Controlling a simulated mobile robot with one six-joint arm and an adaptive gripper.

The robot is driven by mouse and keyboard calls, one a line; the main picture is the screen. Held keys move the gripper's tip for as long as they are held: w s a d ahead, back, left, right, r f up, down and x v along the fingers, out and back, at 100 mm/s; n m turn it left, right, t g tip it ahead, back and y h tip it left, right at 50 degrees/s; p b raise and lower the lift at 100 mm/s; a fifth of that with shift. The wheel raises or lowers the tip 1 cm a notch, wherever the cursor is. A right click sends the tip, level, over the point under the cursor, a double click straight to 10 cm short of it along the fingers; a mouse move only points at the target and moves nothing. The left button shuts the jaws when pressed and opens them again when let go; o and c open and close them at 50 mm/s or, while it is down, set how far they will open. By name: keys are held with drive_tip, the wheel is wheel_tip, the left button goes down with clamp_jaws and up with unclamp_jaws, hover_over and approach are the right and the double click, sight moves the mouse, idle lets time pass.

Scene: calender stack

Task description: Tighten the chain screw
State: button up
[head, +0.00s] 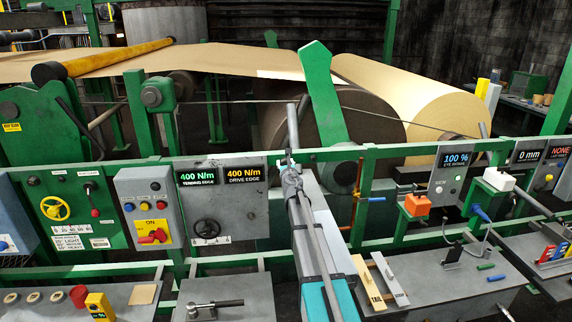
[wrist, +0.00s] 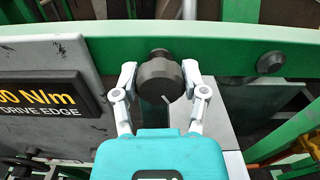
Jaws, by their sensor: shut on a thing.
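A dark round knob (wrist: 158,84) with a pale line on its face sits on the green rail in the wrist view. It appears to be the chain screw, though I see no label on it. My gripper (wrist: 159,70) is shut on it, with one pale finger against each side. In the head view my gripper (head: 291,178) reaches the rail just right of the tension panel (head: 222,198), and the knob is hidden there. The panel reads 400 N/m for tending edge and for drive edge.
Left of my arm are a grey box with a red switch (head: 152,236) and a green panel with a yellow handwheel (head: 55,208). At right stand an eye signal box (head: 452,178) reading 100 % and an orange block (head: 417,205). A tan roll (head: 420,105) lies behind the rail.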

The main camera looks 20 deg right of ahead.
drive_tip(key=shift+c, duration=0.9)
drive_tip(key=shift+m, duration=0.4)
